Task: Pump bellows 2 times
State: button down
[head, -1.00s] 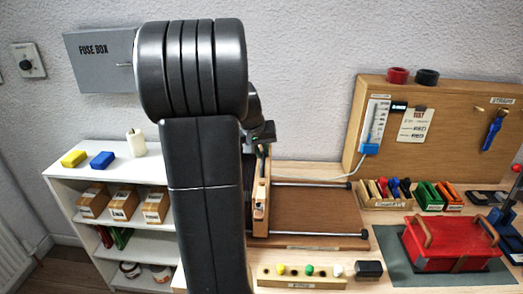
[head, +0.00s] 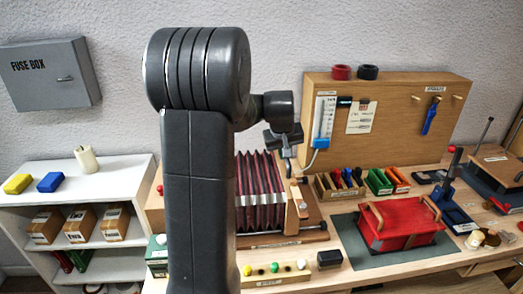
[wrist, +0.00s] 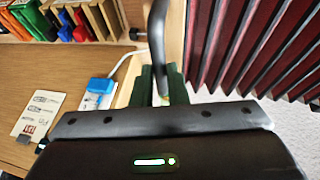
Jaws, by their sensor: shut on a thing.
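The bellows (head: 262,195) stand on the bench with their dark red pleats spread open. Their wooden end board (head: 296,207) is at the right end of the pleats, close to the right end of its base. My gripper (head: 284,150) is above this end board. In the wrist view the pleats (wrist: 245,45) show at upper right. There my gripper (wrist: 161,88) is shut on the dark curved handle (wrist: 157,40), which rises between the fingers. My arm hides the left part of the bellows in the head view.
A tool board (head: 385,110) stands behind at the right. Small bins (head: 385,182), a red box (head: 405,222) on a mat and a strip with coloured knobs (head: 275,270) are nearby. A white shelf (head: 120,185) is at the left.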

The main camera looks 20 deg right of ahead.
jog(key=shift+s+d, duration=0.2)
jog(key=shift+d, duration=0.55)
jog(key=shift+s+d, duration=0.2)
jog(key=shift+d, duration=0.55)
jog(key=c, duration=1.4)
grip_release()
jog(key=shift+a, duration=0.1)
jog(key=shift+c, duration=0.2)
jog(key=b+v, duration=0.1)
jog(key=v, duration=1.2)
jog(key=shift+a+r, duration=0.2)
jog(key=shift+r, duration=0.15)
